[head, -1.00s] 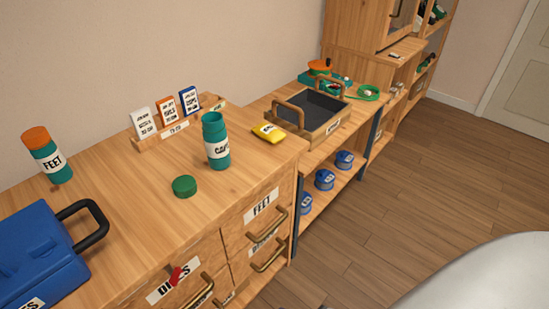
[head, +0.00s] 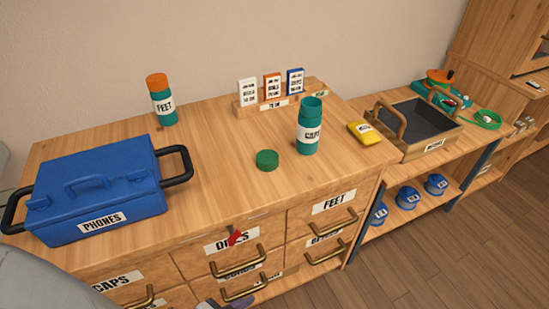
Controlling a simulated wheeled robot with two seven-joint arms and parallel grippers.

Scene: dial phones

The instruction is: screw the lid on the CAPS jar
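The CAPS jar (head: 309,128) is a teal cylinder with a white label. It stands upright and open-topped on the wooden dresser top. A round green lid (head: 267,160) lies flat on the dresser, left of the jar and nearer the front edge, apart from it. A similar teal FEET jar (head: 161,100) with an orange lid stands farther back to the left.
A blue PHONES case (head: 100,190) with black side handles fills the dresser's left. A card rack (head: 262,109) stands behind the jar, and a yellow packet (head: 365,133) lies to its right. A handled tray (head: 419,150) sits on the adjoining lower bench. Dresser drawers face front.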

